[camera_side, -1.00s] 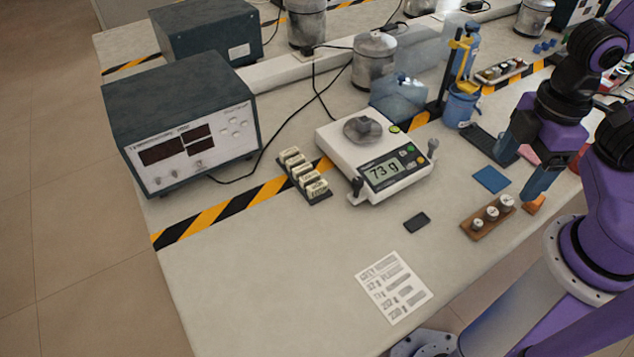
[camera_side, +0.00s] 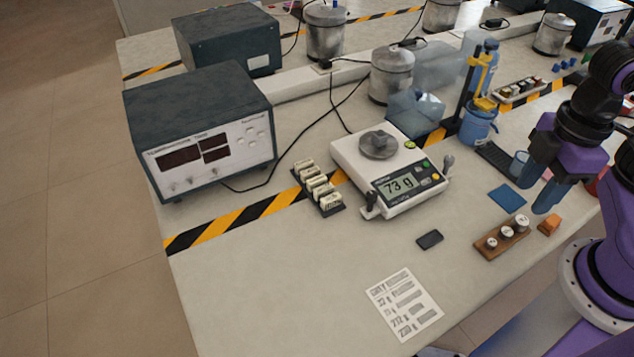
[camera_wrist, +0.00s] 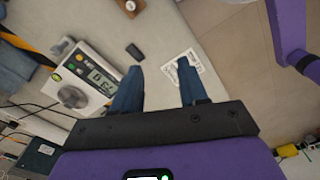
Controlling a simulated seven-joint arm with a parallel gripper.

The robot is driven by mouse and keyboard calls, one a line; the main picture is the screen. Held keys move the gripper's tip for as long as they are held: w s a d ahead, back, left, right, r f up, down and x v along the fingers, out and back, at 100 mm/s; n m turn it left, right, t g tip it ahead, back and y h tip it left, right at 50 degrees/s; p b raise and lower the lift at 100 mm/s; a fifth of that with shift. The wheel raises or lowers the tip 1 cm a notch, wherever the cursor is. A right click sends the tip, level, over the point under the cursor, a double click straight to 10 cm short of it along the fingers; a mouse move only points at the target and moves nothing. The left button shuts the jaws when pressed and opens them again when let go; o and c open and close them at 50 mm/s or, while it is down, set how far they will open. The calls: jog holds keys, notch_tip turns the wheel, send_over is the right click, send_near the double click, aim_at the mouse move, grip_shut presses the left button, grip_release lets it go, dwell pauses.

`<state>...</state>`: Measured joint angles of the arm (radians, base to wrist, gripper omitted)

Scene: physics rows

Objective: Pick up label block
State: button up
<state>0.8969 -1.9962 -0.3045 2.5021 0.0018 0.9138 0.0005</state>
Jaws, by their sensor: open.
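Several white label blocks (camera_side: 316,181) stand in a row in a dark rack (camera_side: 335,209), left of the scale in the side view. I cannot make them out in the wrist view. My gripper (camera_side: 535,196) is at the right of the side view, above the bench near the blue pad, well away from the rack. Its two blue fingers are apart and nothing is between them. In the wrist view my gripper (camera_wrist: 158,72) also shows spread and empty.
The scale (camera_side: 390,170), reading 73 g, stands between the rack and my gripper. A wooden weight holder (camera_side: 490,247), orange block (camera_side: 549,225), blue pad (camera_side: 507,197), small dark block (camera_side: 430,239) and printed sheet (camera_side: 404,303) lie nearer. The front left bench is clear.

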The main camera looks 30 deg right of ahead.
jog(key=shift+c, duration=1)
jog(key=n, duration=0.5)
send_over(317, 179)
notch_tip(317, 179, down, 5)
jog(key=f, duration=1.2)
jog(key=shift+d, duration=0.2)
jog(key=shift+a+f, duration=0.2)
jog(key=shift+f, duration=2.5)
grip_shut()
